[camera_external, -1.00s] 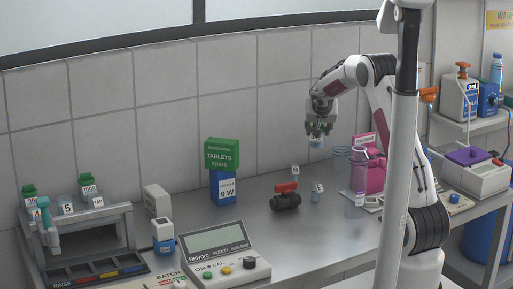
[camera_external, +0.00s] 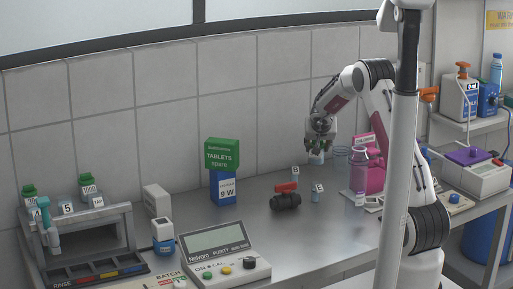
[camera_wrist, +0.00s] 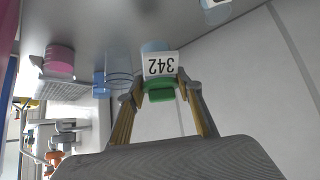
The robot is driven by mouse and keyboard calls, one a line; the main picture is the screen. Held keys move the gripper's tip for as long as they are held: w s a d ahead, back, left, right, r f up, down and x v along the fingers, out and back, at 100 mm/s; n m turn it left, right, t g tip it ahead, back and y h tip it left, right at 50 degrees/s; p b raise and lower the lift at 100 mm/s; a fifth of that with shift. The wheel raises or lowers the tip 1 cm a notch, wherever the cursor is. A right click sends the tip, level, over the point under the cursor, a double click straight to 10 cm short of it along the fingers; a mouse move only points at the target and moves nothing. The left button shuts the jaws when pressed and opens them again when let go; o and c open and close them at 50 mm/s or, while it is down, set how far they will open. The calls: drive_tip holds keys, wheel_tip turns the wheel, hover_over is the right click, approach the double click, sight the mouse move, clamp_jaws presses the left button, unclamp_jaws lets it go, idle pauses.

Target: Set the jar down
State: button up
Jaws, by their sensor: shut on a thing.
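The jar (camera_wrist: 160,63) has a white label reading 342 and a green lid, and it shows clearly in the wrist view. My gripper (camera_wrist: 160,88) is shut on it around the lid, with a finger on each side. In the external view my gripper (camera_external: 319,146) is low over the back of the bench, and the jar (camera_external: 316,159) shows as a pale shape beneath it. The jar's base is close to the steel bench top (camera_external: 256,232). I cannot tell whether it touches.
Clear round glassware (camera_external: 342,158) and a pink container (camera_external: 375,172) stand just right of the jar. Two small labelled vials, one of them here (camera_external: 315,193), and a black valve with a red handle (camera_external: 286,198) stand in front. The tiled wall (camera_external: 270,110) is close behind.

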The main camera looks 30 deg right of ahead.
sight(317, 157)
drive_tip(key=shift+f, duration=0.1)
idle(0.3)
drive_tip(key=shift+f, duration=2)
drive_tip(key=shift+f, duration=0.1)
drive_tip(key=o, duration=1.2)
drive_tip(key=shift+a+r, duration=0.1)
drive_tip(key=shift+r, duration=0.1)
drive_tip(key=shift+v, duration=5.95)
